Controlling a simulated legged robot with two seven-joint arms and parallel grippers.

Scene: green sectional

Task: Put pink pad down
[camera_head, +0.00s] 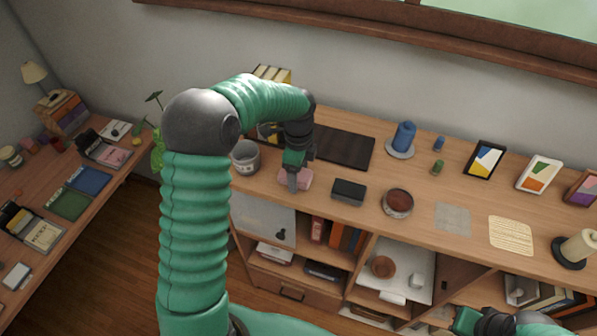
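The pink pad (303,180) is a small pink block at the front part of the wooden counter, left of a dark box. My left gripper (293,177) reaches down to it from above, with a grey finger across the pad's near side. The other finger is hidden, so I cannot tell whether the gripper is closed on the pad. I also cannot tell whether the pad touches the counter. My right gripper (480,322) is at the bottom right edge, partly cut off, away from the pad; its fingers are unclear.
The wooden counter (330,205) holds a grey cup (245,157), a dark flat mat (342,148), a dark box (349,191), a round reddish-brown bowl (398,203) and a blue bottle (404,137). Open shelves lie below. Bare wood shows in front of the pad.

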